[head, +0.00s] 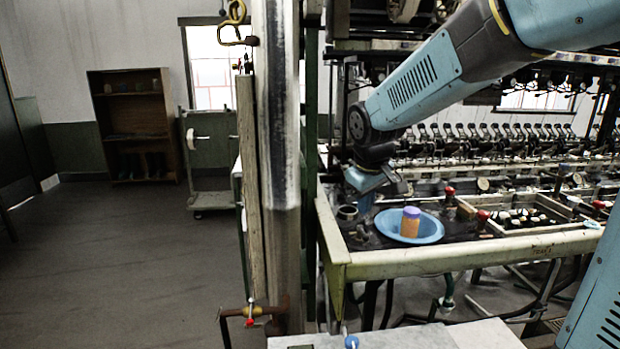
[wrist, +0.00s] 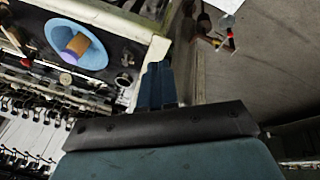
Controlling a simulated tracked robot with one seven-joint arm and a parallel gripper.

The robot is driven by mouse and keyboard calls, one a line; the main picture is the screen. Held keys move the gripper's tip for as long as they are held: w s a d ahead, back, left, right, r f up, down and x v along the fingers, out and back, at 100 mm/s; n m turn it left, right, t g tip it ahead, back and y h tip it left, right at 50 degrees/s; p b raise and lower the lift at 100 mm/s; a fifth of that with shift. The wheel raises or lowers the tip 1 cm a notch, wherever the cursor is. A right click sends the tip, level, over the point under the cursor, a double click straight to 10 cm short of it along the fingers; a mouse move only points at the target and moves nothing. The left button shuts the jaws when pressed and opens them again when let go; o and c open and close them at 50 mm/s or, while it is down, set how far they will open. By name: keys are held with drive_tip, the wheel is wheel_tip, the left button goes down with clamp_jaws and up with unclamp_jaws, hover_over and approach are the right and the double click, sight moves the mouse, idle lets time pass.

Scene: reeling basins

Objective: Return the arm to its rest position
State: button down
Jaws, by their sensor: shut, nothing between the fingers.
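My arm reaches in from the upper right of the head view, and my gripper (head: 366,203) points down over the left end of the reeling bench (head: 470,262). In the wrist view my gripper (wrist: 157,68) shows its fingers together with nothing between them. A blue bowl (head: 432,230) stands on the bench just right of my gripper. The bowl (wrist: 57,35) and jar (wrist: 76,45) also show at the upper left of the wrist view, apart from the fingers.
A worn post (head: 280,160) rises left of the bench. A wooden tray (head: 515,215) with dark contents sits on the bench to the right. Reeling machinery (head: 500,145) lines the back. A shelf (head: 133,125) and a cart (head: 210,160) stand at the left; the floor there is open.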

drive_tip(key=s+d+r+m, duration=0.2)
drive_tip(key=s+d, duration=0.3)
drive_tip(key=s, duration=0.6)
drive_tip(key=s+d+r+m+t, duration=0.1)
drive_tip(key=s+d+m, duration=0.4)
drive_tip(key=s, duration=0.5)
drive_tip(key=shift+s+d+r+t, duration=0.35)
drive_tip(key=shift+d+r, duration=0.1)
drive_tip(key=shift+d, duration=0.15)
